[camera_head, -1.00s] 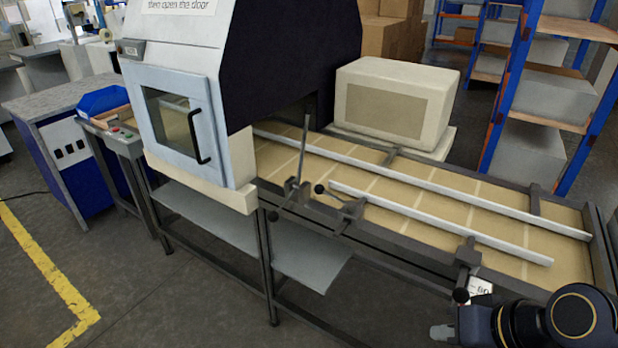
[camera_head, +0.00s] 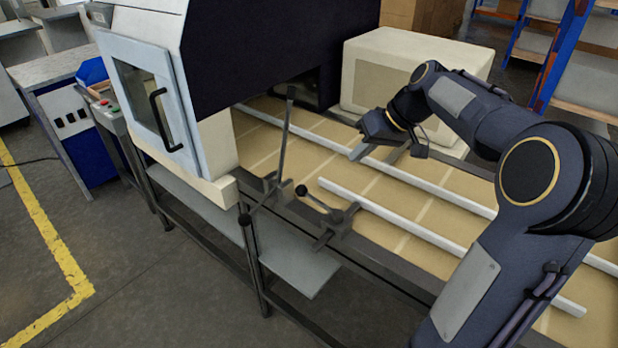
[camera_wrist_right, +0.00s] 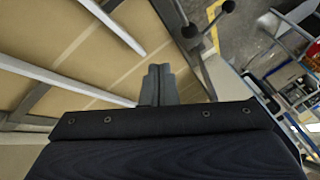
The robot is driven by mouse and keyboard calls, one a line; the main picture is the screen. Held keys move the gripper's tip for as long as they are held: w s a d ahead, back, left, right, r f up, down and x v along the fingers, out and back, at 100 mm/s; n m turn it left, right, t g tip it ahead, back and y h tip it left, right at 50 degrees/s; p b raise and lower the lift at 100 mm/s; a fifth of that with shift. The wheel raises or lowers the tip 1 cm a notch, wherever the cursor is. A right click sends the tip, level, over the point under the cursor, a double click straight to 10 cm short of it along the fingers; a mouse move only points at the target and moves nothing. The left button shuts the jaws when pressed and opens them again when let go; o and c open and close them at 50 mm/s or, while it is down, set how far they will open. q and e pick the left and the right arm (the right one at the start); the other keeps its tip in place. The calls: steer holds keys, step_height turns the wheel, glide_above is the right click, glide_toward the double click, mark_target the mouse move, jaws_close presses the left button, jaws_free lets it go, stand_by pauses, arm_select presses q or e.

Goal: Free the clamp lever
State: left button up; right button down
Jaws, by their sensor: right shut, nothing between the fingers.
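A clamp (camera_head: 335,217) sits on the near guide rail of the conveyor in the head view. My left gripper is out of view.
A machine with a closed door (camera_head: 150,100) stands left of the conveyor. The thin upright rod (camera_head: 286,135) rises close to its opening. A cream box (camera_head: 365,75) stands behind the belt. Two white guide rails (camera_head: 400,217) run along the belt. My right arm covers the right side.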

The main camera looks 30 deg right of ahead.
mark_target(319, 202)
steer(key=w+a+f, duration=0.1)
steer(key=a+f, duration=0.1)
steer(key=f, duration=0.1)
steer(key=w+a+f, duration=0.2)
steer(key=a+f, duration=0.1)
steer(key=w+a+f+p, duration=0.1)
steer(key=w+a+f, duration=0.1)
steer(key=f, duration=0.1)
steer(key=shift+a, duration=0.2)
